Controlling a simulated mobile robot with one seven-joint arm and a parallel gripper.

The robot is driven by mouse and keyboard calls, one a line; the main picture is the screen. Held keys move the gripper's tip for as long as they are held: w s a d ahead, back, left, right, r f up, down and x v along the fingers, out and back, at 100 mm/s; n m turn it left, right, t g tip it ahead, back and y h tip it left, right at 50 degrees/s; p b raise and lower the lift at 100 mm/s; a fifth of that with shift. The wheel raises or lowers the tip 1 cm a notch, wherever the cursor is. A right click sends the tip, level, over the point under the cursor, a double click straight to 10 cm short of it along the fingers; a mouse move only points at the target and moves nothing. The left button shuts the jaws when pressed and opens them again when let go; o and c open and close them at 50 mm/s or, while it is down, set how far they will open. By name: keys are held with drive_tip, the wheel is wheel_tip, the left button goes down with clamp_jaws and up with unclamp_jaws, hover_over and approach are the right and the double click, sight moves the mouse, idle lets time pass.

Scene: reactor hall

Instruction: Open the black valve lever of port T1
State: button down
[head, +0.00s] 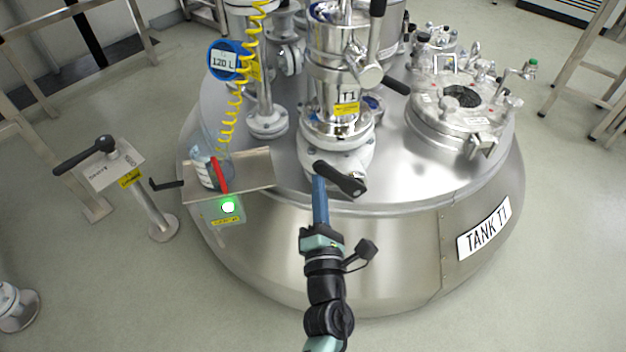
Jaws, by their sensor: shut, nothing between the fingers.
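Port T1 (330,60) is a shiny metal column on the tank top, with a white T1 tag (348,96). A black lever (397,87) sticks out to the right from the valve body beside the tag and slants down. A shorter, broad black handle-like piece (341,178) sits lower, in front of the column's base flange (345,158); I cannot tell what it is fixed to. My gripper (319,182) reaches up from below with its blue fingers together and empty. Its tips are at the left end of this lower piece. Whether they touch it is unclear.
A bottle (208,172) stands on a metal shelf (255,170) with a green light (228,207) below. A yellow coiled hose (237,95) hangs above. A round hatch (462,100) lies right. A post with a black handle (85,155) stands left.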

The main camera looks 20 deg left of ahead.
sight(336, 174)
drive_tip(key=r+m+p, duration=0.1)
drive_tip(key=p, duration=0.1)
drive_tip(key=w+d+r+m+p, duration=0.1)
drive_tip(key=p, duration=0.1)
drive_tip(key=d+r+m+h+p, duration=0.1)
drive_tip(key=m+p, duration=0.1)
drive_tip(key=shift+w+d+r, duration=0.2)
drive_tip(key=shift+w+r, duration=0.15)
drive_tip(key=shift+r, duration=0.05)
drive_tip(key=shift+w+d+r+m+g+h+p, duration=0.15)
drive_tip(key=shift+w+d+m+p, duration=0.4)
drive_tip(key=shift+p, duration=0.6)
drive_tip(key=shift+w+d+r+m+g+h+p, duration=0.1)
drive_tip(key=shift+w+d+m+g+h+p, duration=0.2)
drive_tip(key=shift+d+m+p, duration=0.65)
drive_tip(key=shift+a+f, duration=0.1)
drive_tip(key=shift+a, duration=0.05)
drive_tip(key=shift+f+y, duration=0.1)
drive_tip(key=shift+y, duration=0.15)
